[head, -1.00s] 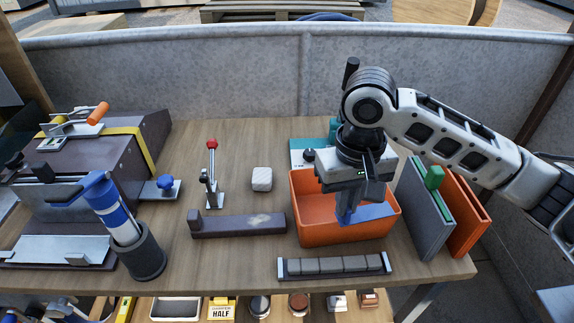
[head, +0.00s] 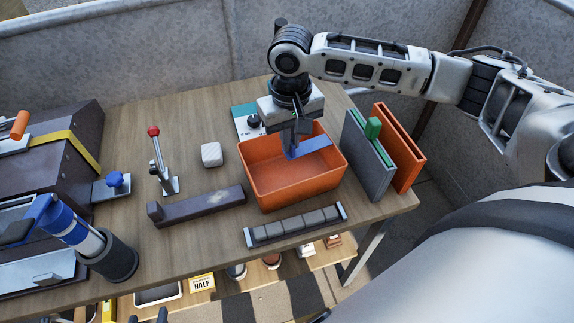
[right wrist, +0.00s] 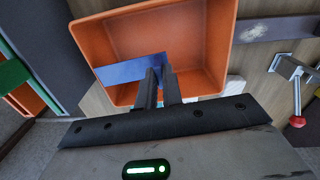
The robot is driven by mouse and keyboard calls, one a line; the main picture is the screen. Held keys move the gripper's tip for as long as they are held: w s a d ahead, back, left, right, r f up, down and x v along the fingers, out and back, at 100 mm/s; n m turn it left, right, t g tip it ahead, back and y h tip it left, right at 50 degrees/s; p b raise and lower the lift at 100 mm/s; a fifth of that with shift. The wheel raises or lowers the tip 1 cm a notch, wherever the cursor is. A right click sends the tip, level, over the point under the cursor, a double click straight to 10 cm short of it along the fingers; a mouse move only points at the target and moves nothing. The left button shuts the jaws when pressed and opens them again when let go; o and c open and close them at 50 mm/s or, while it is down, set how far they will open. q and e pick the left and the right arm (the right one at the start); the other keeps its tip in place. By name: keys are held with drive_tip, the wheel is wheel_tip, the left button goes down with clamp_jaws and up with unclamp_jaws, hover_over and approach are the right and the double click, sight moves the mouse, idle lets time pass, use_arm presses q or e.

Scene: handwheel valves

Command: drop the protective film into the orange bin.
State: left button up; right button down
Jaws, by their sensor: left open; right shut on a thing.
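The orange bin (head: 290,187) stands on the workbench, right of centre in the head view, and its visible inside is empty. My right gripper (head: 291,152) is over the bin, pointing down and shut on the protective film (head: 313,146), a flat blue strip. In the right wrist view the fingers (right wrist: 158,88) hold one end of the film (right wrist: 130,70); its other end reaches across the bin's side wall (right wrist: 95,45). My left gripper (head: 148,317) shows only as two dark, separated tips at the bottom edge, away from the bin.
Grey and orange panels (head: 369,160) with a green piece stand right of the bin. A row of grey blocks (head: 295,226) lies in front. A dark bar (head: 200,204), white block (head: 211,154) and red-knobbed lever (head: 158,155) are to the left. A teal-edged device (head: 247,120) sits behind.

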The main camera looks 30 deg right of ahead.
drive_tip(key=shift+f, duration=0.15)
drive_tip(key=c, duration=1.5)
unclamp_jaws()
wheel_tip(320, 180, up, 16)
